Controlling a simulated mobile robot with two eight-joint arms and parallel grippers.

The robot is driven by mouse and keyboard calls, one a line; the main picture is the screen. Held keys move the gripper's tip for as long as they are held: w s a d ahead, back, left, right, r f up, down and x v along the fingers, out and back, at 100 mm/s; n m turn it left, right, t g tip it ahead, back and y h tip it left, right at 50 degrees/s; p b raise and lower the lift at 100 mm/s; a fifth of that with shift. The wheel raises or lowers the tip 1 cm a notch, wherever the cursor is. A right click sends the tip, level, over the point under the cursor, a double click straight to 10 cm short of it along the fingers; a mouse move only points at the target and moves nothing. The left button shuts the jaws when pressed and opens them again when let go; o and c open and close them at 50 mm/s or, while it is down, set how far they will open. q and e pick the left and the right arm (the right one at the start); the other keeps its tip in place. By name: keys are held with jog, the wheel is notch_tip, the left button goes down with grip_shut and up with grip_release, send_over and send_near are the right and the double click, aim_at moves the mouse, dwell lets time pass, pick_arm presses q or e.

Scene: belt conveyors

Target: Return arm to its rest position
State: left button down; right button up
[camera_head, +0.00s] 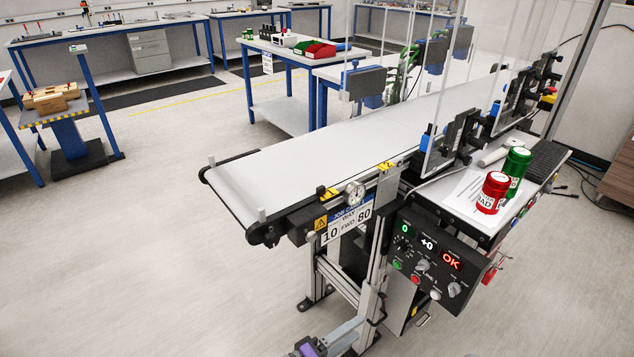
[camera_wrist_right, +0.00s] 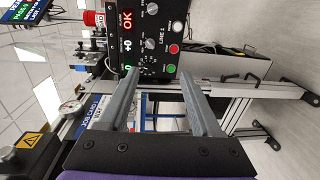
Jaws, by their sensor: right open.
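My right gripper (camera_head: 347,335) is at the bottom of the head view, low in front of the conveyor's end frame. Its purple and black body and grey fingers show there. In the right wrist view the two grey fingers of the right gripper (camera_wrist_right: 160,85) stand apart with nothing held between them. Beyond them are the control panel (camera_wrist_right: 145,30) and the metal stand. My left gripper is not in view.
The belt conveyor (camera_head: 310,165) is empty at its near end. Its control panel (camera_head: 432,257) sits close to my right gripper. A red can (camera_head: 492,193) and a green can (camera_head: 516,168) stand on the side shelf. Open floor (camera_head: 150,260) lies at left.

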jog(key=s+d+f+m+g+y, duration=0.1)
jog(key=s+d+f+g+y, duration=0.15)
jog(key=d, duration=0.35)
jog(key=s+d+f+m+g+y, duration=0.1)
jog(key=s+d+g+y, duration=0.15)
jog(key=d, duration=0.35)
jog(key=s+m+y, duration=0.6)
jog(key=s+y, duration=0.3)
jog(key=s, duration=0.2)
pick_arm(q)
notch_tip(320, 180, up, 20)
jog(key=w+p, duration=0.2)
jog(key=p, duration=1.6)
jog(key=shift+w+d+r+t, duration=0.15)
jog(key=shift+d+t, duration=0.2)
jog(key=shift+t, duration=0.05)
pick_arm(e)
notch_tip(320, 180, up, 20)
jog(key=w, duration=0.2)
jog(key=shift+a, duration=0.3)
